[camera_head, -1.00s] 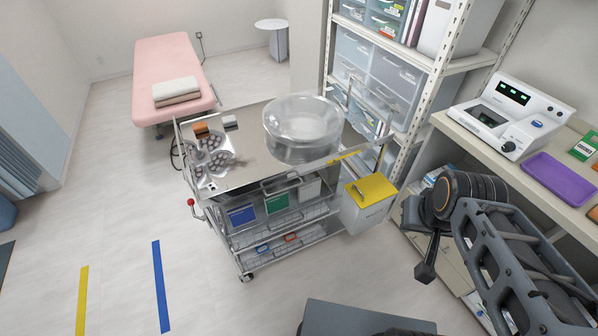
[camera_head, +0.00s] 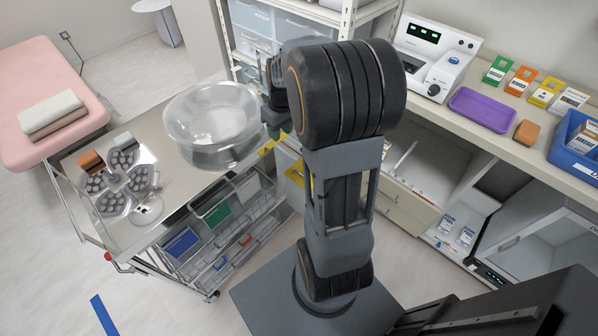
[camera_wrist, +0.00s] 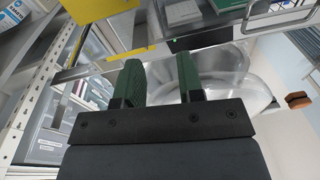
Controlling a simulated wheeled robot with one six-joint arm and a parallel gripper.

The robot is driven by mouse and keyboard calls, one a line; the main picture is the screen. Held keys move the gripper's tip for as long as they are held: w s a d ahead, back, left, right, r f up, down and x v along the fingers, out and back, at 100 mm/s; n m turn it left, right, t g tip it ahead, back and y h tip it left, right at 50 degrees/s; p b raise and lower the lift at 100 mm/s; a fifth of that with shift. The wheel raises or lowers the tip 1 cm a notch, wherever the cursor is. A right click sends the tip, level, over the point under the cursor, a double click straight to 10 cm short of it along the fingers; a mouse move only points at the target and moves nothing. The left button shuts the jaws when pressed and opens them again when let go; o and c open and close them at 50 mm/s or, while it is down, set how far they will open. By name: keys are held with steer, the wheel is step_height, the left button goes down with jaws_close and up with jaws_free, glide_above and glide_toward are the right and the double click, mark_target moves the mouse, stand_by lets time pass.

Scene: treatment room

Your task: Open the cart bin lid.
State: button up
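The cart bin is a white box with a yellow lid, hung at the cart's right end. In the head view my arm hides most of it, and only a piece of the yellow lid (camera_head: 297,174) shows. The lid looked shut in the earlier view; now too little shows to tell. My gripper (camera_wrist: 160,72) is open and empty, its two green fingers apart. It is near the cart's right end, not on the lid, and partly hidden in the head view.
A large clear bowl (camera_head: 212,122) stands on the metal cart (camera_head: 160,150), close left of my gripper. A shelf rack (camera_head: 348,18) with drawers is behind. A counter (camera_head: 440,120) with a white device (camera_head: 437,58) and purple tray (camera_head: 482,107) is at right.

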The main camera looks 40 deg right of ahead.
steer(key=g+y+b, duration=0.1)
steer(key=y+b, duration=0.1)
glide_toward(299, 173)
steer(key=shift+n, duration=0.3)
steer(key=x, duration=0.6)
steer(key=shift+f, duration=0.4)
steer(key=shift+a+f, duration=0.2)
steer(key=shift+f, duration=0.5)
steer(key=shift+c, duration=0.3)
jaws_close()
